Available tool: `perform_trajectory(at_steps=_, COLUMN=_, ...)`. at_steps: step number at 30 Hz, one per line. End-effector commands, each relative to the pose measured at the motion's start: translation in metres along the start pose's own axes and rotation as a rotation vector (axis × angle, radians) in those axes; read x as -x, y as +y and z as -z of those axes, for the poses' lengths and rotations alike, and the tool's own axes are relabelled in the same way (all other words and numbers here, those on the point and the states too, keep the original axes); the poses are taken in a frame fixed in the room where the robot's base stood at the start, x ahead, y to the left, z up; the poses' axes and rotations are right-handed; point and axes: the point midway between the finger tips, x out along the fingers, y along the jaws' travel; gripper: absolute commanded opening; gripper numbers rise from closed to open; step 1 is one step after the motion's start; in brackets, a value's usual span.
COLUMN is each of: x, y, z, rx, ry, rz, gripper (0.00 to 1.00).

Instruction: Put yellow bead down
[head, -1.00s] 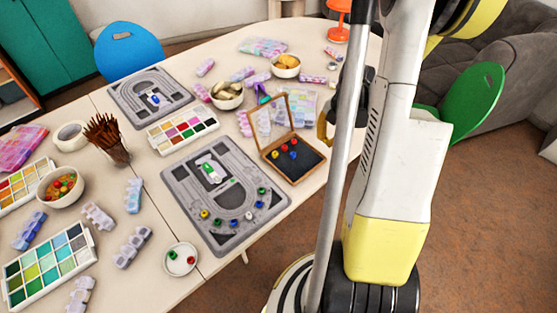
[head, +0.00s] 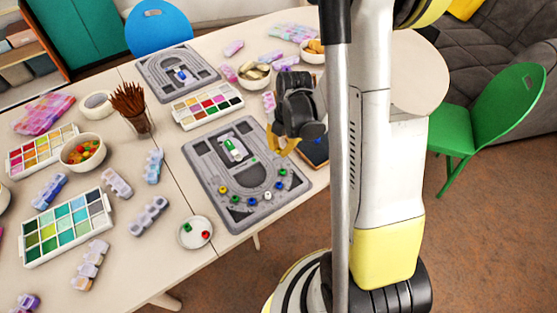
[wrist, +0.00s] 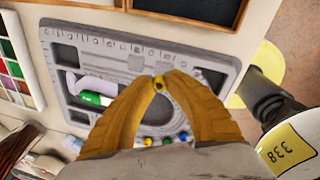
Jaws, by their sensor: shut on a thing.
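My gripper (head: 281,149) is at the right edge of the near grey bead board (head: 205,172) in the head view. In the wrist view its yellow fingers (wrist: 159,80) are closed on a small yellow bead (wrist: 159,86), held at the tips over the grey board (wrist: 120,47). The gap between bead and board cannot be judged. Another yellow bead (head: 222,188) lies near the board's front edge, in a curved row with green and blue beads. A green-and-white piece (head: 233,149) lies in the board's middle.
The dark bead box (head: 315,152) is partly hidden behind my gripper and arm. A white dish (head: 195,232) with a green and a red bead stands in front of the board.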

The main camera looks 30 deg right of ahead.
Motion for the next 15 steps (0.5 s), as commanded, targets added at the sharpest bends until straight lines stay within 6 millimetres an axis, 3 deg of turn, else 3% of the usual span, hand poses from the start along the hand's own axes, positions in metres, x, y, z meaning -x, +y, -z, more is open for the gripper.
perform_trajectory(at_steps=5, x=-0.013, y=0.002, z=0.001, rx=-0.001, ry=0.000, rz=0.000, gripper=0.03)
perform_trajectory(at_steps=10, x=-0.041, y=-0.003, z=0.001, rx=-0.001, ry=-0.001, rz=0.000, gripper=0.03)
perform_trajectory(at_steps=15, x=-0.042, y=-0.003, z=0.001, rx=-0.001, ry=-0.001, rz=0.000, gripper=0.03)
